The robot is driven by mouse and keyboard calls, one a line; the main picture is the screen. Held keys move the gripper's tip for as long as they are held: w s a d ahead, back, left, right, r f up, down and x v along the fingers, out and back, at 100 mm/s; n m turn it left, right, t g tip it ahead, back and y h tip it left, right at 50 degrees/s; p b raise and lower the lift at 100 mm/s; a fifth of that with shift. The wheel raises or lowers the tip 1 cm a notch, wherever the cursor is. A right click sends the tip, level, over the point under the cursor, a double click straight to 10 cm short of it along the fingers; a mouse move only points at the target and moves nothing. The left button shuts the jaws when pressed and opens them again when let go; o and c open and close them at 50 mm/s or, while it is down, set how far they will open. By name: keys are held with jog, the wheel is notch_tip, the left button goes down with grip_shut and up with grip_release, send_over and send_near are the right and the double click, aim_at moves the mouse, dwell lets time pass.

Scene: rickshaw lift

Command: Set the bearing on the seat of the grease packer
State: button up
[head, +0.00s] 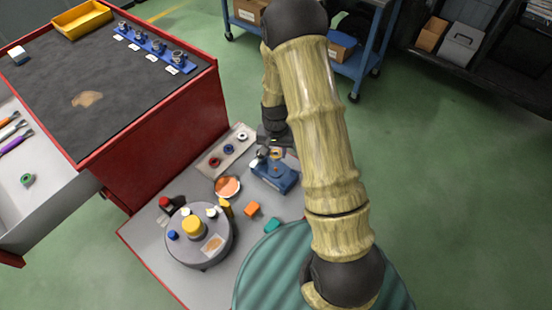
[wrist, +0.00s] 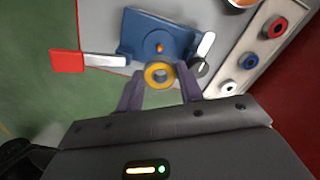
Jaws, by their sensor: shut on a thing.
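My gripper (wrist: 160,86) is shut on a yellow ring-shaped bearing (wrist: 159,75), with one purple finger on each side of it. The blue grease packer (wrist: 140,35) is just beyond the bearing in the wrist view, with a small orange tip (wrist: 160,48) showing near its middle. The bearing's far edge lies close to that tip. I cannot tell the height gap or whether they touch. In the head view the blue packer (head: 275,176) stands on the grey bench, below my gripper (head: 275,146), which my arm partly hides.
A pale tray (head: 228,150) holds red, blue and white rings beside the packer. A round turntable (head: 198,238) with small items, an orange block (head: 252,209) and a copper-coloured dish (head: 228,187) are nearby.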

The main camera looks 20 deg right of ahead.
aim_at(276, 168)
jog(key=shift+s+a, duration=0.1)
jog(key=shift+f, duration=0.1)
jog(key=shift+f+b, duration=0.5)
jog(key=shift+f, duration=0.2)
notch_tip(276, 168, down, 3)
jog(key=b, duration=0.2)
jog(key=shift+f+b, duration=0.15)
jog(key=shift+b, duration=0.25)
jog(key=shift+f+b, duration=0.3)
jog(key=shift+f, duration=0.35)
jog(key=shift+f, duration=0.95)
dwell(3.1)
jog(key=o, duration=1.5)
jog(key=shift+o, duration=0.2)
